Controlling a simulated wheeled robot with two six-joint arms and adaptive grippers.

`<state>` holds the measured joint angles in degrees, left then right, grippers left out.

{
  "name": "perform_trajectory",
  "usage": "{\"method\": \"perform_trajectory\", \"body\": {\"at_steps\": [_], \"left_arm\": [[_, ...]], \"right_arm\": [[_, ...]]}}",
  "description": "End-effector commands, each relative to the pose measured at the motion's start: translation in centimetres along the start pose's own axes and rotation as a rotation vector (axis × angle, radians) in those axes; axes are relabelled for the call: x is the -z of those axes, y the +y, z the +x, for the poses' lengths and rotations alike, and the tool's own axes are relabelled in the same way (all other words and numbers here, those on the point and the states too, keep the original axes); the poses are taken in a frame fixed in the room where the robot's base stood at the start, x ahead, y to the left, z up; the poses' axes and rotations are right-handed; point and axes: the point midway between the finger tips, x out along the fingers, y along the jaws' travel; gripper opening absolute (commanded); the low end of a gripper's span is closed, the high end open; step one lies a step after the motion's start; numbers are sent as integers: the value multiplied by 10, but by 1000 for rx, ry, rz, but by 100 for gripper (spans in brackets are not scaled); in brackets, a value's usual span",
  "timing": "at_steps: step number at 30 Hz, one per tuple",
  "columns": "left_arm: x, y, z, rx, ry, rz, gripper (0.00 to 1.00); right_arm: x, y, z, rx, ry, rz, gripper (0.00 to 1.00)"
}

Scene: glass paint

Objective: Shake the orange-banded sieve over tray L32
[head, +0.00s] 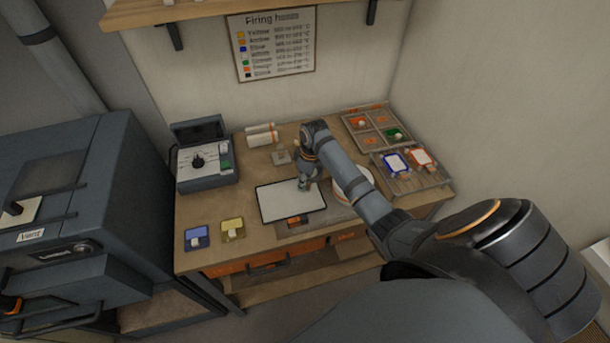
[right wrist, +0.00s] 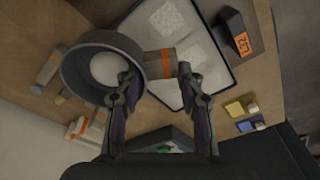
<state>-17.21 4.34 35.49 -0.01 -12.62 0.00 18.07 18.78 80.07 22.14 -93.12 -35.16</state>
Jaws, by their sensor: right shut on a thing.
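In the right wrist view, the sieve (right wrist: 72,72) is a round dark-rimmed pan with a pale inside and a tan handle with an orange band (right wrist: 166,63). My right gripper (right wrist: 158,84) is shut on that handle. The sieve overlaps the edge of the white tray L32 (right wrist: 218,70) in this view; its height above it is hard to tell. An orange L32 label (right wrist: 243,43) is on a dark block at the tray. In the head view, tray L32 (head: 275,207) lies on the bench and my right gripper (head: 305,184) is above it. I cannot make out the sieve there. My left gripper is out of view.
Yellow (head: 233,229) and blue (head: 197,237) blocks sit left of the tray. Compartment trays (head: 412,178) are at the right. A round white dish (head: 350,178) is partly behind my arm.

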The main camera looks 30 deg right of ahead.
Motion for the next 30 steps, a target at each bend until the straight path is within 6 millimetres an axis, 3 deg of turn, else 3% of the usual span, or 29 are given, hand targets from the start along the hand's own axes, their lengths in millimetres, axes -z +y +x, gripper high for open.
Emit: {"method": "perform_trajectory", "body": {"at_steps": [7,19,30], "left_arm": [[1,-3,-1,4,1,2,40],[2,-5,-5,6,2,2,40],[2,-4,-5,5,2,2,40]], "right_arm": [[1,0,-5,-1,1,-1,7],[6,0,-46,-1,0,-1,7],[6,0,-50,0,0,0,7]]}}
